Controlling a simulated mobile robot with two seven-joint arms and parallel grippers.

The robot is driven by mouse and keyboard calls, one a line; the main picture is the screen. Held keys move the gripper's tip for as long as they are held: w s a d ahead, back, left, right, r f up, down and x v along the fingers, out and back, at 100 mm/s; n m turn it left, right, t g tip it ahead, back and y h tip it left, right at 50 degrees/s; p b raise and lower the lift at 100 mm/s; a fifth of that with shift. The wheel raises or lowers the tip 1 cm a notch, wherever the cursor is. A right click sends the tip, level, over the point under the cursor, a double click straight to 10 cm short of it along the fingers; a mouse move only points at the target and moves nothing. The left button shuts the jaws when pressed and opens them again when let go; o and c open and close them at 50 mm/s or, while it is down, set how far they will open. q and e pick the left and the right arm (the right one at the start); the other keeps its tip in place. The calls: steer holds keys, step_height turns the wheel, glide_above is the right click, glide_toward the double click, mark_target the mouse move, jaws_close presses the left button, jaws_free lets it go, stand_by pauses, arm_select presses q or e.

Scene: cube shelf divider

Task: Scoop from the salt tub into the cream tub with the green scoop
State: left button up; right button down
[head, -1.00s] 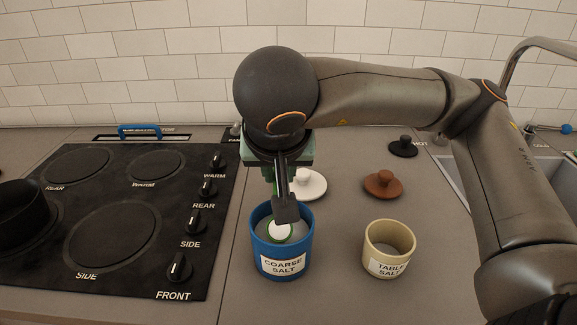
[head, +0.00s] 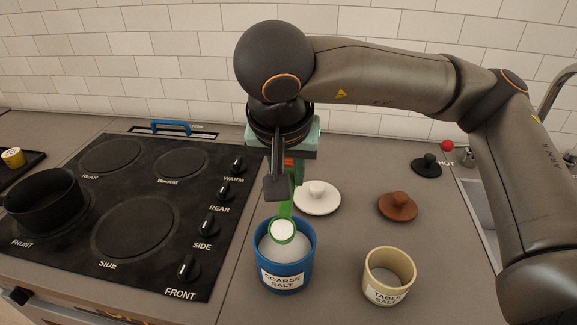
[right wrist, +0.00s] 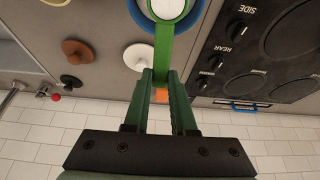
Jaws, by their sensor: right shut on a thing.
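My right gripper (head: 277,188) is shut on the handle of the green scoop (head: 285,210) above the blue tub. In the right wrist view its fingers (right wrist: 161,88) pinch the green handle (right wrist: 163,45). The scoop's bowl (head: 283,229) holds white salt and hangs over the blue tub's opening. The blue tub (head: 286,270), labelled COARSE SALT, has whitish salt inside. The cream tub (head: 388,277), labelled TABLE SALT, stands open to its right; its inside looks greyish, and its contents are unclear. My left gripper is not in view.
A white lid (head: 317,201), a brown lid (head: 398,207) and a black lid (head: 427,167) lie behind the tubs. A black stove (head: 130,222) with a pot (head: 44,205) is at left. A sink (head: 480,215) is at right. Counter between the tubs is clear.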

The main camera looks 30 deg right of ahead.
steer(key=shift+w+d+r+g+y+p, duration=0.2)
steer(key=shift+g+y+p, duration=0.2)
steer(key=shift+p, duration=0.3)
steer(key=shift+w+d+r+g+y+p, duration=0.1)
steer(key=shift+w+g+y+p, duration=0.15)
steer(key=shift+g+p, duration=0.35)
steer(key=p, duration=0.1)
steer(key=g+y+p, duration=0.1)
steer(key=shift+w+d+g+p, duration=0.3)
steer(key=shift+w+p, duration=0.05)
steer(key=shift+p, duration=0.05)
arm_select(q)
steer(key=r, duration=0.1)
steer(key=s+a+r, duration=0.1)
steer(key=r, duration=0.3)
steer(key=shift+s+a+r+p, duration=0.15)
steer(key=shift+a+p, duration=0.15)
arm_select(e)
steer(key=shift+w+f+y, duration=0.1)
steer(key=shift+f+y, duration=0.05)
steer(key=shift+y, duration=0.2)
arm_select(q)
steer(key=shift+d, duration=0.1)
